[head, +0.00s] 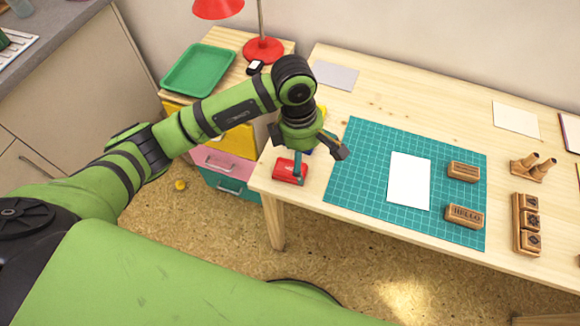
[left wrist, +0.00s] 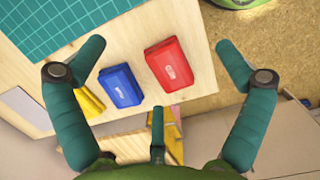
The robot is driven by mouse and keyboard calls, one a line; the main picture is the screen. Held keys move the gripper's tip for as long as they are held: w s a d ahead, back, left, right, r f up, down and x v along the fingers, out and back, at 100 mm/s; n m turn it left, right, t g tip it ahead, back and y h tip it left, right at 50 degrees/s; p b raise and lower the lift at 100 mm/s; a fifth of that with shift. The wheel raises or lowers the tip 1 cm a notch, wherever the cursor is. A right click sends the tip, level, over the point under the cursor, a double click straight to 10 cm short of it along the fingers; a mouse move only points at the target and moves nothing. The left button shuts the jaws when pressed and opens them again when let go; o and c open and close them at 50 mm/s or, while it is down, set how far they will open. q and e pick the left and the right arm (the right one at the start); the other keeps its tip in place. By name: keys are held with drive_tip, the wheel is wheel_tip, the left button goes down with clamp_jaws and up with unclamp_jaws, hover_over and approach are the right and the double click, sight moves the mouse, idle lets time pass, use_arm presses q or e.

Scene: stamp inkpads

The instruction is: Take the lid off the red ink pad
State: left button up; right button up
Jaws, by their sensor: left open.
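The red ink pad (head: 285,172) sits near the left front corner of the wooden table, and it looks closed. It also shows in the left wrist view (left wrist: 168,65), lying between and beyond the spread fingers. My left gripper (head: 307,155) is open and empty above the pads, with a finger crossing in front of the red pad in the head view. The left wrist view also shows the gripper (left wrist: 160,46), apart from the pad. My right gripper is not in view.
A blue pad (left wrist: 120,86) lies beside the red one, and a partly hidden yellow pad (left wrist: 89,101) lies beyond it. A green cutting mat (head: 350,180) with white paper (head: 409,181) is to the right. The table edge is close to the red pad.

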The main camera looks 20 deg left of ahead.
sight(291, 165)
use_arm(q)
drive_tip(key=a+y, duration=0.1)
drive_tip(key=w+a, duration=0.1)
drive_tip(key=a, duration=0.1)
drive_tip(key=shift+a+y, duration=0.25)
drive_tip(key=shift+y, duration=0.15)
drive_tip(key=f, duration=0.2)
drive_tip(key=f+p, duration=0.1)
drive_tip(key=f, duration=0.1)
drive_tip(key=f+p, duration=0.1)
drive_tip(key=f, duration=0.1)
drive_tip(key=shift+w+a, duration=0.3)
drive_tip(key=shift+f, duration=0.4)
drive_tip(key=c, duration=0.9)
